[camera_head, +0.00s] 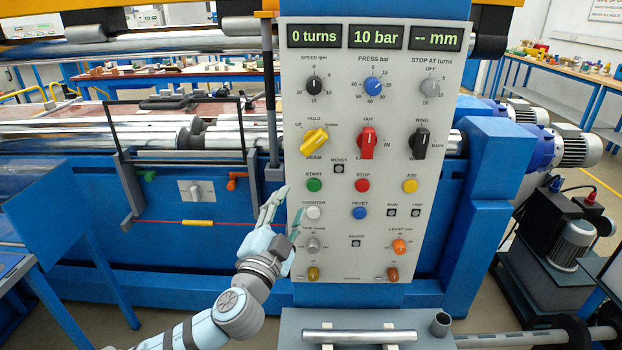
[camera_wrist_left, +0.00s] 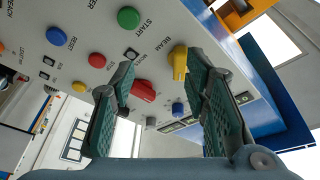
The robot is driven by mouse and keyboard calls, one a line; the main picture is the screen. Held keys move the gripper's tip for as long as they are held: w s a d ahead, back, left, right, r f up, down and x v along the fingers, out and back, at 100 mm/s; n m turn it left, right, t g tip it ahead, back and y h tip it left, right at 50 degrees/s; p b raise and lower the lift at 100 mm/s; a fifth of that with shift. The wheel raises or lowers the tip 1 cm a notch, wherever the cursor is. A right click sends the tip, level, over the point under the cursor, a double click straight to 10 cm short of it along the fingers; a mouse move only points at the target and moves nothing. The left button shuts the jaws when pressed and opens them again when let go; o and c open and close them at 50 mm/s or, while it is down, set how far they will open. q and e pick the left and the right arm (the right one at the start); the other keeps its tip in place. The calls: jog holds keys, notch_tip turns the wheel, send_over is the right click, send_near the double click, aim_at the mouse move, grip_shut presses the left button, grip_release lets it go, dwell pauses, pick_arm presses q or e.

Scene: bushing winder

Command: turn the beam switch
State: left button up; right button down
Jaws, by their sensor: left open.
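The beam switch (camera_head: 314,142) is a yellow knob at the left of the grey control panel, marked UP, HOLD and DOWN. Its handle lies slanted from lower left to upper right. My left gripper (camera_head: 285,207) is open and empty, below and to the left of the switch, near the panel's left edge. In the left wrist view the yellow switch (camera_wrist_left: 180,63) shows beyond the fingers, close to the right-hand finger's tip in the picture. I see no contact with it. My right gripper is in neither view.
The red switch (camera_head: 367,143) and black switch (camera_head: 420,143) stand in line right of the yellow one. The green START button (camera_head: 314,185) and white counter button (camera_head: 313,212) are below it, close to my fingers.

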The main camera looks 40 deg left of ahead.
pick_arm(q)
jog(key=t, duration=0.1)
send_near(312, 147)
jog(key=p+x, duration=0.2)
jog(key=x, duration=0.7)
jog(key=shift+w, duration=0.1)
jog(key=shift+c, duration=0.4)
grip_shut()
